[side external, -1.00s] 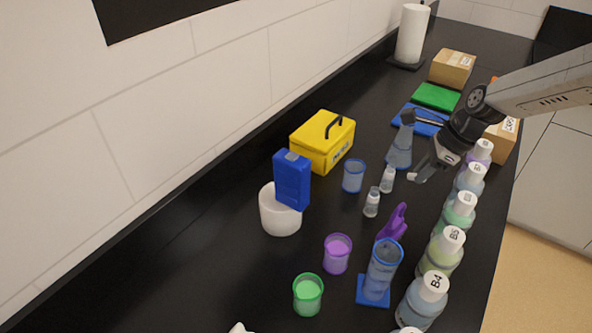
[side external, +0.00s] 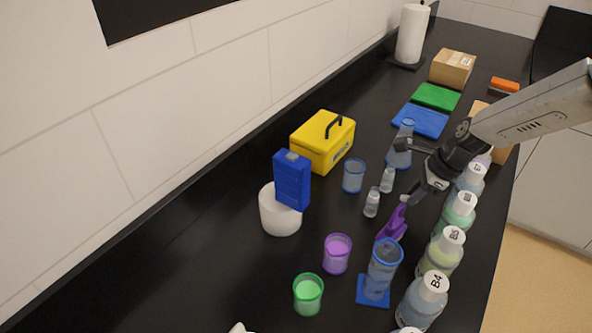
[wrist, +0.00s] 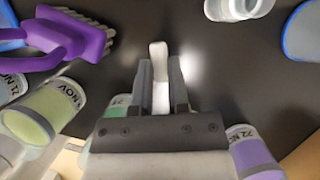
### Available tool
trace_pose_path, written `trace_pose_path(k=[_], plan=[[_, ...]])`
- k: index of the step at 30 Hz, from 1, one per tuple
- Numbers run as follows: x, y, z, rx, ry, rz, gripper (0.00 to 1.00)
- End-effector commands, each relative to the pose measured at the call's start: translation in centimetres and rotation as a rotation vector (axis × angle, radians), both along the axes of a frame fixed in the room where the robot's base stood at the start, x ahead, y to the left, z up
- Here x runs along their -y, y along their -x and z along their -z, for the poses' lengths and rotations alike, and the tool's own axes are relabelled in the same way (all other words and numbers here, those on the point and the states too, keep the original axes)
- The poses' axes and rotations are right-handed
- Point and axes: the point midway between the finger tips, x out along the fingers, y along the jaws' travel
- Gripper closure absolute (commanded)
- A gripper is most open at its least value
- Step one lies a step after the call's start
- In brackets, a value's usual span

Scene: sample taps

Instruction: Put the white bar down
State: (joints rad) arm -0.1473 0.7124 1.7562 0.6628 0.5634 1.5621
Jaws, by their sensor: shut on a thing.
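My gripper (wrist: 160,82) is shut on the white bar (wrist: 158,52), whose pale rounded end sticks out between the fingertips in the wrist view. In the side view my gripper (side external: 408,200) hangs above the dark bench between the purple brush and the row of labelled bottles. The bar is too small to make out clearly in the side view, and its lower part is hidden between the fingers in the wrist view. Whether the bar touches the bench cannot be told.
A purple brush (side external: 392,224) lies close to my gripper, with a blue cylinder (side external: 381,268) in front. Labelled bottles (side external: 458,212) line the right edge. Small clear vials (side external: 371,203) and a blue beaker (side external: 353,177) stand to the left. Bare bench shows in the wrist view (wrist: 185,25).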

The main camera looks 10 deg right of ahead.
Motion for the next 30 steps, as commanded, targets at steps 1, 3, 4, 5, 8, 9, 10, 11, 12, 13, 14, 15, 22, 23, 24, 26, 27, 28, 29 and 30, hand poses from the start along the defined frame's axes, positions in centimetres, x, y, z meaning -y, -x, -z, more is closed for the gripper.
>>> trace_pose_path(k=[1,3,4,5,8,9,10,11,12,13,14,15,22,23,24,26,27,28,29,30], plan=[[0.0,0.0,0.4,-0.002,0.0,0.0,1.0],[0.0,0.1,1.0,-0.004,0.0,0.002,1.0],[0.0,0.1,1.4,-0.004,0.0,0.002,1.0],[0.0,0.1,1.7,-0.004,0.0,0.001,1.0],[0.0,0.1,2.8,-0.003,0.0,0.001,1.0],[0.0,0.1,3.1,-0.003,0.001,0.0,1.0],[0.0,0.1,3.3,-0.003,0.001,0.001,1.0],[0.0,0.1,3.4,-0.003,0.0,0.001,1.0],[0.0,0.0,3.5,-0.002,0.0,0.001,1.0],[0.0,0.0,3.6,-0.002,-0.001,0.001,1.0],[0.0,0.0,3.6,0.0,0.0,0.001,1.0],[0.0,0.0,3.6,0.0,0.0,0.001,1.0],[0.0,0.0,3.7,-0.002,0.0,0.001,1.0],[0.0,0.0,3.7,-0.002,0.0,0.001,1.0],[0.0,0.0,3.8,-0.002,0.0,0.001,1.0],[0.0,0.0,3.9,0.0,0.0,0.0,0.74],[0.0,0.0,3.9,0.0,0.0,0.0,0.61],[0.0,0.0,3.9,0.0,0.0,0.0,0.52],[0.0,0.0,3.8,0.0,0.0,0.0,0.45],[0.0,0.0,3.9,0.0,0.0,0.0,0.45]])
